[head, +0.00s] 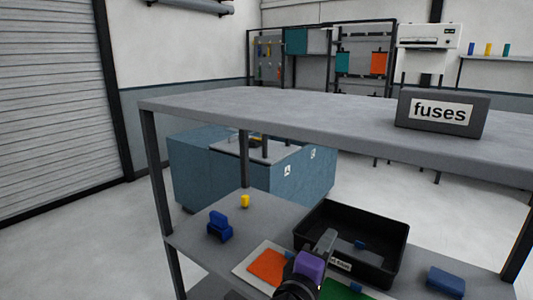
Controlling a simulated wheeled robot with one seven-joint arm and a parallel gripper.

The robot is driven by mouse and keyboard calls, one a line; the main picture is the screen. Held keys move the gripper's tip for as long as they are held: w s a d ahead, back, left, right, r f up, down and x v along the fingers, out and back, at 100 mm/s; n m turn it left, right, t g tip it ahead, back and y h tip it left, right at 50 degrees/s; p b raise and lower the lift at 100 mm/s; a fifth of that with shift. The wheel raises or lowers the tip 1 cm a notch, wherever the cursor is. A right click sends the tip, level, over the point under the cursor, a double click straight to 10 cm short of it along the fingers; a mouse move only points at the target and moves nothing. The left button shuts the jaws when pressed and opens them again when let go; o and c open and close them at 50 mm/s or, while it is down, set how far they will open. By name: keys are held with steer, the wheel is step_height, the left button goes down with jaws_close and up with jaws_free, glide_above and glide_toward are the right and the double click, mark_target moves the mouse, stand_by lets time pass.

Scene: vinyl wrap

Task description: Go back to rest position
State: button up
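My gripper (320,248) is at the bottom centre, over the lower shelf (195,238) and by the near left side of a black bin (392,235). A purple block-like part (309,265) shows right at the gripper; I cannot tell whether it is held or lies behind. The fingertips are too small and overlapped to show whether they are open or shut. A small blue piece (360,244) lies inside the bin.
An orange sheet (268,266) and a green one (340,291) lie beside my gripper. Blue items (219,226) (445,281) and a yellow piece (244,201) stand on the lower shelf. The upper shelf (270,108) overhangs, carrying a "fuses" box (440,112).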

steer(key=s+a+t+y, duration=0.1)
steer(key=a+t+y, duration=0.2)
steer(key=a+y, duration=0.35)
steer(key=s+d+f+y, duration=0.1)
steer(key=s+f+y, duration=0.6)
steer(key=s, duration=0.4)
steer(key=s+d+f+m+g+h, duration=0.1)
steer(key=s+d+f+m, duration=0.1)
steer(key=s, duration=0.9)
steer(key=s+d+f+m+g+h, duration=0.1)
steer(key=s+d+m, duration=0.4)
steer(key=s, duration=0.6)
steer(key=s+d+f+m+g+h, duration=0.1)
steer(key=s+d+f+m+h, duration=0.1)
steer(key=s, duration=1)
steer(key=d+f+m, duration=0.1)
steer(key=d+m, duration=0.1)
steer(key=d, duration=0.1)
steer(key=shift+d+f, duration=0.2)
steer(key=shift+d, duration=0.1)
